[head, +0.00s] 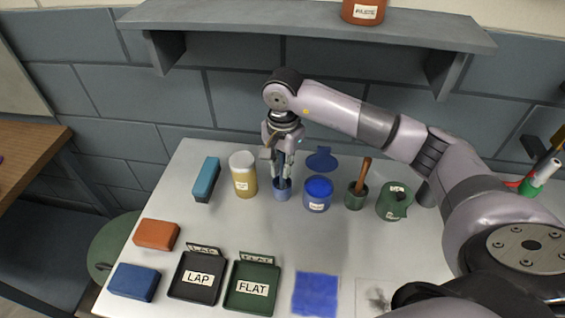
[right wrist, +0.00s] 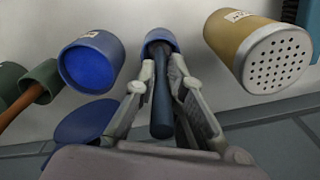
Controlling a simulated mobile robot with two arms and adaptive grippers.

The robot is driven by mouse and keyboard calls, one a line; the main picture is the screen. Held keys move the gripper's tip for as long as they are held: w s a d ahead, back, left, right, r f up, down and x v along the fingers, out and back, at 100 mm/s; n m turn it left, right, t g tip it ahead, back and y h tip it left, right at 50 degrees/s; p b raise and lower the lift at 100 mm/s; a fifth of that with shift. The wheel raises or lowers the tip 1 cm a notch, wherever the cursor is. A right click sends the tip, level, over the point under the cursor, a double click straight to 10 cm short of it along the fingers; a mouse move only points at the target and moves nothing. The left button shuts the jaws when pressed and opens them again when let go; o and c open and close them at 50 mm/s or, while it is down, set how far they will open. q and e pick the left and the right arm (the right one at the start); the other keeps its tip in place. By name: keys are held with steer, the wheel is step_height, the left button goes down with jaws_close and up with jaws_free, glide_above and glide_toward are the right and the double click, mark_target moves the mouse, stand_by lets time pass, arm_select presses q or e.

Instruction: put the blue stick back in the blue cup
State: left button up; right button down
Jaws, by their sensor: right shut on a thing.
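A small blue cup (head: 282,191) stands on the grey table near the middle, below my right gripper (head: 282,179). In the right wrist view the cup (right wrist: 159,37) is straight beyond the fingertips. My right gripper (right wrist: 163,69) is shut on the dark blue stick (right wrist: 161,105), whose thick end points towards the camera. The stick's far end overlaps the cup's mouth and appears to be inside it; how deep it reaches is hidden. In the head view the fingers largely hide the stick. My left gripper is not in view.
Close beside the cup stand an open blue jar (head: 317,196) and a yellow shaker (head: 243,176). The jar's lid (head: 322,159) is behind it. A green cup (head: 356,199) holds a brown-handled tool. LAP (head: 182,294) and FLAT (head: 236,304) trays lie in front. A shelf (head: 310,22) hangs above.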

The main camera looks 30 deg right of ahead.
steer(key=shift+f, duration=0.1)
steer(key=shift+f+b, duration=0.1)
steer(key=shift+b, duration=0.25)
steer(key=c, duration=1.7)
jaws_free()
steer(key=shift+o, duration=0.2)
steer(key=shift+r+p, duration=0.3)
steer(key=shift+p, duration=0.05)
steer(key=shift+r, duration=0.25)
step_height(320, 180, up, 10)
steer(key=b, duration=0.3)
steer(key=shift+r, duration=0.7)
